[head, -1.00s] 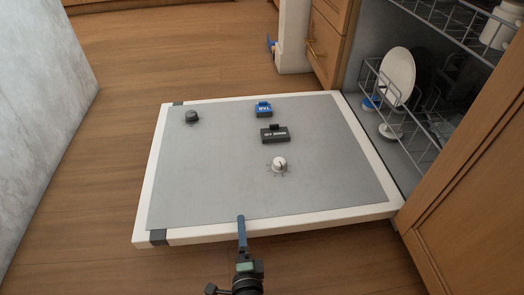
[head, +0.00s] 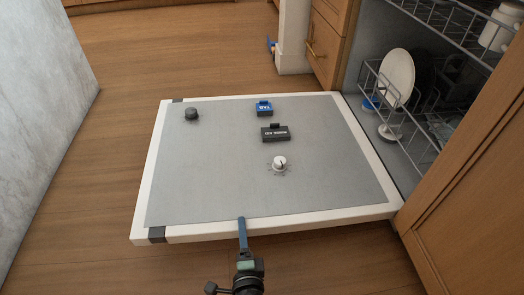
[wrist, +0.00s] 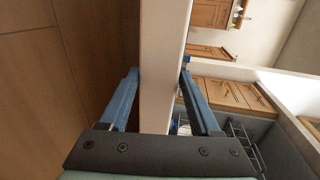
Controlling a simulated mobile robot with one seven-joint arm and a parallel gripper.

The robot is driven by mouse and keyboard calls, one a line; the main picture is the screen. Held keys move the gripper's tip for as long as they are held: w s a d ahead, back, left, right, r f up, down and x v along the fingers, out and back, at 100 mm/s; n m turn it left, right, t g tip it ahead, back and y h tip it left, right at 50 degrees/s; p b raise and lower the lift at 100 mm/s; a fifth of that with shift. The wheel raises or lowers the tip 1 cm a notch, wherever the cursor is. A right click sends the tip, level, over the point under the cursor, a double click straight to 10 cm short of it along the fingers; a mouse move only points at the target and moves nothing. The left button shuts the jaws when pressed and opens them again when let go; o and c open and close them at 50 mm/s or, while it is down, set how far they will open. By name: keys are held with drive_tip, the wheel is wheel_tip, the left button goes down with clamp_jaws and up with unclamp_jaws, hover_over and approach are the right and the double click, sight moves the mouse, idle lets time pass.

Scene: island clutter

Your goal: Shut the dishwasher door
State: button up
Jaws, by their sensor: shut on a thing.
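The dishwasher door (head: 330,150) is folded down, lying nearly flat and open, with its grey inner panel facing up. Its white near edge shows in the wrist view (wrist: 160,80) between the fingers. My gripper (head: 242,222) is at the near edge of the door, left of the middle. Its blue fingers (wrist: 158,88) lie one on each side of the edge, shut on it. The dishwasher opening (head: 380,60) with its racks is at the right. The lower finger is hidden in the head view.
The lower rack (head: 415,135) holds a white plate (head: 397,75) and other dishes inside the opening. A wooden cabinet front (head: 475,185) stands at the near right. A grey-white slab (head: 45,90) stands at the left. Wooden floor (head: 190,50) is clear beyond the door.

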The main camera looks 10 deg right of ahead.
drive_tip(key=shift+m, duration=0.5)
drive_tip(key=shift+d+r+p, duration=0.15)
drive_tip(key=shift+r+p, duration=0.25)
drive_tip(key=shift+r, duration=0.75)
drive_tip(key=shift+d+r+p, duration=0.1)
drive_tip(key=shift+r+p, duration=0.25)
drive_tip(key=shift+r, duration=0.9)
drive_tip(key=shift+m+y, duration=0.4)
drive_tip(key=shift+m, duration=0.3)
drive_tip(key=shift+d+r+p, duration=0.15)
drive_tip(key=shift+d+r, duration=0.1)
drive_tip(key=shift+r, duration=0.7)
drive_tip(key=shift+d+r+p, duration=0.15)
drive_tip(key=shift+d+r, duration=0.1)
drive_tip(key=shift+r, duration=0.75)
drive_tip(key=shift+d+r+p, duration=0.15)
drive_tip(key=shift+d+r, duration=0.1)
drive_tip(key=shift+r, duration=0.7)
wheel_tip(320, 180, up, 6)
drive_tip(key=d+m+p, duration=0.1)
drive_tip(key=d, duration=0.1)
drive_tip(key=shift+d+r, duration=0.1)
drive_tip(key=shift+d, duration=0.05)
